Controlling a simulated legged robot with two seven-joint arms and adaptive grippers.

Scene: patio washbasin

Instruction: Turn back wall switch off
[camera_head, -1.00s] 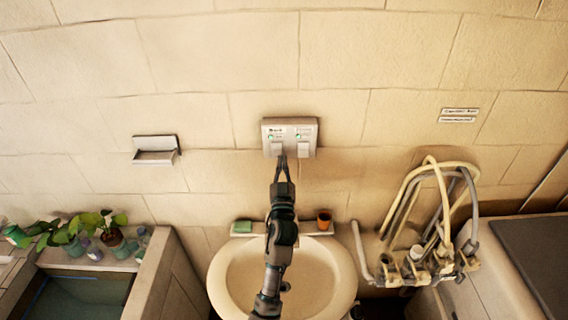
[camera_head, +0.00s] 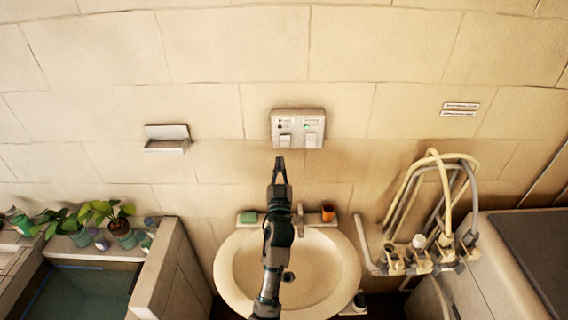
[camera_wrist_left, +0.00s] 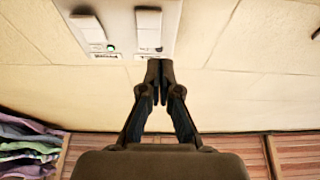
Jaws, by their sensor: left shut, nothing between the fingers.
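A pale switch panel (camera_head: 298,116) is fixed on the back wall, with a left rocker switch (camera_head: 285,140) and a right rocker switch (camera_head: 311,140). The left indicator looks dark and the right one glows green. The panel (camera_wrist_left: 122,30) appears upside down in the left wrist view, with the green light beside its left-hand rocker there. My left gripper (camera_head: 279,160) is shut and empty, just below the left rocker and apart from it. Its closed fingertips (camera_wrist_left: 159,66) also show in the left wrist view. My right gripper is not in view.
A washbasin (camera_head: 345,255) with a tap, green soap (camera_head: 248,217) and an orange cup (camera_head: 328,213) lies below. A small wall shelf (camera_head: 167,140) is left of the panel. Hoses (camera_head: 440,200) stand at right, potted plants (camera_head: 110,222) at left. The wall around the panel is clear.

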